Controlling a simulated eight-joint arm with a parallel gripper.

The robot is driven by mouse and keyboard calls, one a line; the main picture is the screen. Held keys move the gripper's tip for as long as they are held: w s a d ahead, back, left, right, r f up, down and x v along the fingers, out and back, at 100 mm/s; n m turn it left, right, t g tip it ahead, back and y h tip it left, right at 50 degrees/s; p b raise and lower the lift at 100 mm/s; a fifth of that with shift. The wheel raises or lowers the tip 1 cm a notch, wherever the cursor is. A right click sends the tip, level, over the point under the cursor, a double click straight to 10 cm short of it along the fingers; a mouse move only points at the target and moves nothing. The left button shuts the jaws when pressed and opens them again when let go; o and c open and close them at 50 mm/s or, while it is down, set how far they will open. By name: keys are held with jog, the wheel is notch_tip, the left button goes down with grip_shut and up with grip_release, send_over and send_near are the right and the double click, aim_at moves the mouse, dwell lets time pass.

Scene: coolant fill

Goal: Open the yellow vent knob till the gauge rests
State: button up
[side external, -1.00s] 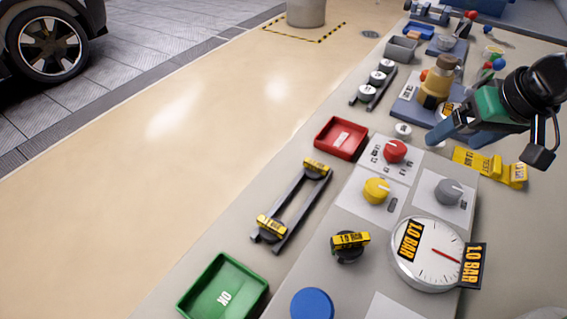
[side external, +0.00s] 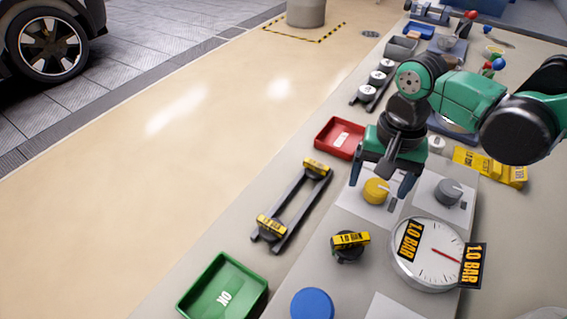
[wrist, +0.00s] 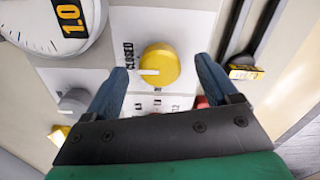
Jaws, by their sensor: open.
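The yellow vent knob (side external: 376,191) sits on a white plate on the grey panel. In the wrist view the knob (wrist: 160,66) shows a white pointer mark on its left side, near the word CLOSED. My gripper (side external: 382,184) is open above the knob, with one finger on each side of it. In the wrist view the fingers of my gripper (wrist: 160,85) are apart with the knob between and just beyond their tips; no contact shows. The round white gauge (side external: 428,254) has a red needle pointing to the lower right, toward a 1.0 BAR tag.
A grey knob (side external: 449,190) stands right of the yellow one. A black knob with a yellow tag (side external: 349,244) and a blue cap (side external: 312,304) lie nearer. A red tray (side external: 338,138), a rail rack (side external: 290,213) and a green tray (side external: 224,291) stand to the left.

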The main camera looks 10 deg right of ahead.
jog(key=shift+f, duration=0.3)
grip_shut()
